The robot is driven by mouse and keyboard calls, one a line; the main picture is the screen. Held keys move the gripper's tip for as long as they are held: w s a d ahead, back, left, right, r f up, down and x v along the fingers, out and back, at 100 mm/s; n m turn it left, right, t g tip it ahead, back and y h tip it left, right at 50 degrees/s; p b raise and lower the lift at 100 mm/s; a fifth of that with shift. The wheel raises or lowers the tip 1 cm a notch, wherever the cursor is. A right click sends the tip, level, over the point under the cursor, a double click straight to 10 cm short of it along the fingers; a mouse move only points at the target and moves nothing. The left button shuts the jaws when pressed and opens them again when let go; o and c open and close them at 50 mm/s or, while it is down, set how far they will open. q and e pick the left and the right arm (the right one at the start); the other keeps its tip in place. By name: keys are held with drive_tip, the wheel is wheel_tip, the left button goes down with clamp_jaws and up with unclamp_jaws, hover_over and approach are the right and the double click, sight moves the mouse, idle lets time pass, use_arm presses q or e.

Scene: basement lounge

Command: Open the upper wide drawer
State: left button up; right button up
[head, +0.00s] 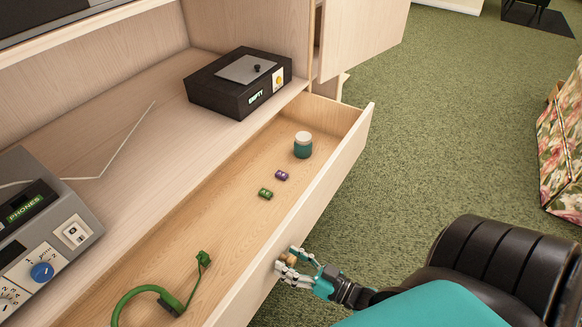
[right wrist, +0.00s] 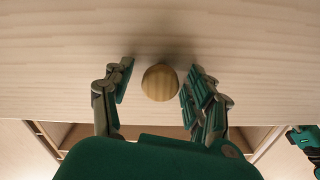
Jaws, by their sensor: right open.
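The upper wide drawer (head: 338,160) is of pale wood and stands pulled out from the cabinet in the head view, its inside showing. Its round wooden knob (right wrist: 160,82) sits on the front panel, between the fingers of my right gripper (right wrist: 155,90) in the right wrist view. The fingers are open, with a gap on each side of the knob. In the head view my right gripper (head: 299,269) is at the outer face of the drawer front.
The drawer holds a jar (head: 303,145), a purple item (head: 281,175), a green item (head: 265,194) and green headphones (head: 150,292). A black box (head: 240,85) and a grey device (head: 45,235) stand on the cabinet top. Green carpet (head: 440,130) lies free to the right, before a floral object (head: 565,150).

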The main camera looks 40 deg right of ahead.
drive_tip(key=v, duration=1.2)
idle(0.4)
